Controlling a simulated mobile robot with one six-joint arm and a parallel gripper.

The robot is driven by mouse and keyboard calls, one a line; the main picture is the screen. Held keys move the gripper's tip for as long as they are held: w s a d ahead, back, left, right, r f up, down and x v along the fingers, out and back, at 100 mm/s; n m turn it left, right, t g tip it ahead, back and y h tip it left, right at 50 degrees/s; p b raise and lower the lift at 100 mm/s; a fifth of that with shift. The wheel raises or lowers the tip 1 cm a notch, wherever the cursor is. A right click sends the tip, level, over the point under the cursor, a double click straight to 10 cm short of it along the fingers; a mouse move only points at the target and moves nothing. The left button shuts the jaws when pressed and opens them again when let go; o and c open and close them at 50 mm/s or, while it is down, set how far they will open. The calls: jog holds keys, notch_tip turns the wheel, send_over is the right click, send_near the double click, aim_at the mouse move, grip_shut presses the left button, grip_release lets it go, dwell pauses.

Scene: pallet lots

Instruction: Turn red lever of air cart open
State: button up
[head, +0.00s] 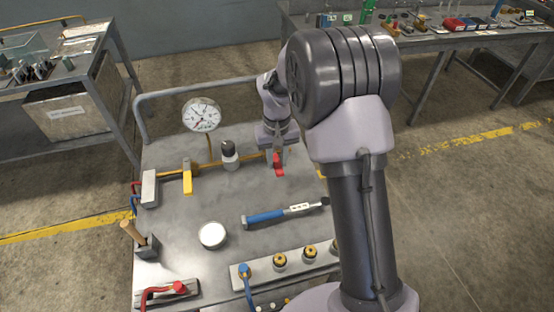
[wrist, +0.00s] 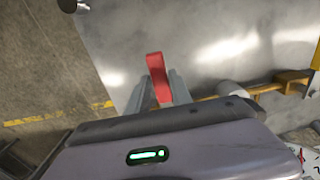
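The air cart (head: 185,230) has a grey metal top with a brass pipe along its back. The red lever (head: 279,166) sits at the right end of this pipe. My gripper (head: 277,148) is at the lever, reaching down from above. In the wrist view, the red lever (wrist: 157,78) lies between the two grey fingers of my gripper (wrist: 161,88), with little or no gap at its sides. Whether the fingers press on it cannot be told. The valve body under the lever is mostly hidden.
A yellow lever (head: 187,177), a pressure gauge (head: 202,115) and a dark-topped fitting (head: 230,155) stand along the pipe. A blue-handled tool (head: 283,213) and a white round lid (head: 212,235) lie on the top. A cart rail (head: 190,90) runs behind.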

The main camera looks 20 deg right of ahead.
grip_shut()
dwell(1.1)
